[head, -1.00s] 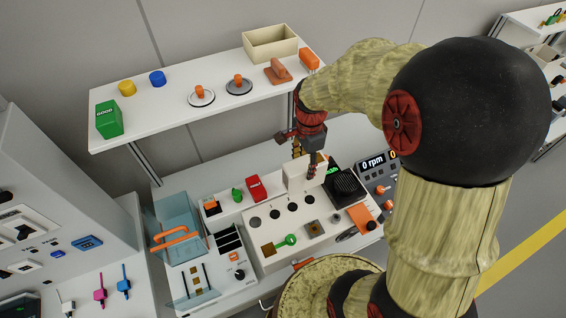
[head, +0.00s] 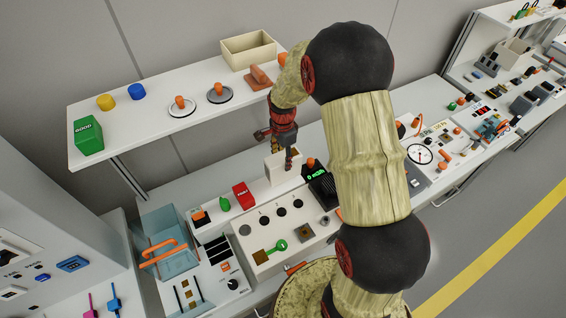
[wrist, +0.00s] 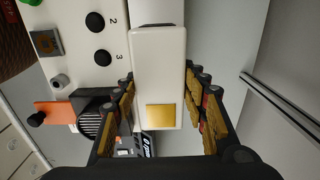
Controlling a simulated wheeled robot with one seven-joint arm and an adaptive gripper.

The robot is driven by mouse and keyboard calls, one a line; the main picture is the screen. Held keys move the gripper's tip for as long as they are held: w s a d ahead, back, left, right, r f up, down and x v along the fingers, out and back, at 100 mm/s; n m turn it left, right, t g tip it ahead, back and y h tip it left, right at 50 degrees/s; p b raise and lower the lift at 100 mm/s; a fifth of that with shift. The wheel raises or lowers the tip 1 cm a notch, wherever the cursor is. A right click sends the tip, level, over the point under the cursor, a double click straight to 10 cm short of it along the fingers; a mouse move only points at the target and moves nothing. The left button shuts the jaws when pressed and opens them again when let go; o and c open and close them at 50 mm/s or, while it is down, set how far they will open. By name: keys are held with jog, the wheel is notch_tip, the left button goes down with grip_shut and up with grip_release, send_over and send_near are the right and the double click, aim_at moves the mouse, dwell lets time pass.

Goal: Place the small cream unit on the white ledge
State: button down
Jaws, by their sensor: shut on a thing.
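The small cream unit (head: 276,172) is a pale block held between my gripper's fingers, above the back edge of the console, below the ledge. In the wrist view its cream face with a gold patch (wrist: 160,75) lies between the two fingers. My gripper (head: 286,156) points down and is shut on it. The white ledge (head: 135,128) is the raised shelf at the back left, higher than the unit. My arm hides part of the ledge's right end.
The ledge bears a green box (head: 88,135), yellow and blue knobs, two orange-handled discs, an orange-brown block (head: 260,78) and an open cream bin (head: 248,50). Its front left strip is bare. Below stand a red block (head: 243,195) and the cream console (head: 262,255).

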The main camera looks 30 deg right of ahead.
jog(key=shift+f, duration=1.15)
jog(key=shift+s+f, duration=0.1)
jog(key=shift+f, duration=0.05)
jog(key=c, duration=1)
grip_release()
notch_tip(320, 180, up, 13)
jog(key=shift+a+f, duration=0.1)
jog(key=shift+f, duration=0.05)
jog(key=s+a+r+n+t, duration=0.2)
jog(key=s+a+r+n, duration=0.35)
jog(key=s+r, duration=0.3)
jog(key=s+a+r+n+t, duration=0.2)
jog(key=s+a+r+n, duration=0.2)
jog(key=s+r+n, duration=0.4)
jog(key=s+a+n, duration=0.1)
jog(key=s, duration=0.1)
jog(key=s+r+n+t, duration=0.1)
jog(key=s+n, duration=0.1)
jog(key=s+a+r+n, duration=0.1)
jog(key=s, duration=0.2)
jog(key=shift+a+r+n+t, duration=0.25)
jog(key=shift+a+t, duration=0.05)
